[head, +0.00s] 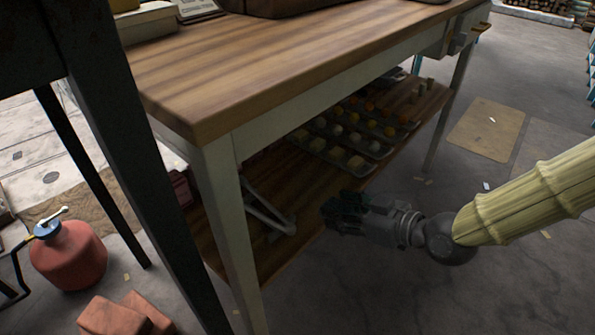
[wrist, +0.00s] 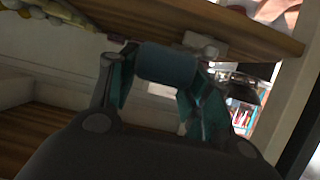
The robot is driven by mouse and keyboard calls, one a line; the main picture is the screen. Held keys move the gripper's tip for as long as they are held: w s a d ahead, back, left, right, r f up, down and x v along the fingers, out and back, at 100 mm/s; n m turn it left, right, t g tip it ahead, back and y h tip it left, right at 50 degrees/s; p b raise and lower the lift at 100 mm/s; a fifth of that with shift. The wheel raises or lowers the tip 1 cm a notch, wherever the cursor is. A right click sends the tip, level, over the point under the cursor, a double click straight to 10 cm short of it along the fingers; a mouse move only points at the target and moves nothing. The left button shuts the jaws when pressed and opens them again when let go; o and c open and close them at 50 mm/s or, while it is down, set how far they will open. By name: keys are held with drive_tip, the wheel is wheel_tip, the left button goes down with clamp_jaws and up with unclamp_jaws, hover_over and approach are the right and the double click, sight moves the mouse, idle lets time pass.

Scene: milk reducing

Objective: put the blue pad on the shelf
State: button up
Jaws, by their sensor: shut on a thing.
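The blue pad (wrist: 167,65) shows in the wrist view as a dull blue block between the teal fingers of my gripper (head: 333,213). My gripper is shut on it. In the head view, my gripper is beside the front edge of the wooden lower shelf (head: 300,200) under the workbench, and I cannot make out the pad apart from the dark fingers there. The shelf board also shows in the wrist view (wrist: 240,32), across the top. I cannot tell whether the pad touches the shelf.
Metal trays (head: 340,142) with several small items fill the back right of the shelf. A grey angled bracket (head: 266,208) lies at its left. The bench leg (head: 232,230) and the wooden top (head: 290,60) bound the opening. A red can (head: 68,255) stands on the floor.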

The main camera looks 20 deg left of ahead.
drive_tip(key=shift+s+a+f, duration=0.15)
drive_tip(key=shift+a+f, duration=0.05)
drive_tip(key=shift+f, duration=0.15)
drive_tip(key=b, duration=0.6)
hover_over(316, 190)
drive_tip(key=shift+s+d+f, duration=0.1)
drive_tip(key=shift+f, duration=0.65)
drive_tip(key=shift+f+b, duration=1.4)
drive_tip(key=shift+f, duration=0.3)
drive_tip(key=shift+f, duration=0.1)
drive_tip(key=o, duration=1)
drive_tip(key=shift+d+r, duration=0.25)
drive_tip(key=shift+r, duration=0.05)
drive_tip(key=p+v, duration=0.5)
drive_tip(key=v, duration=0.6)
drive_tip(key=shift+d, duration=0.2)
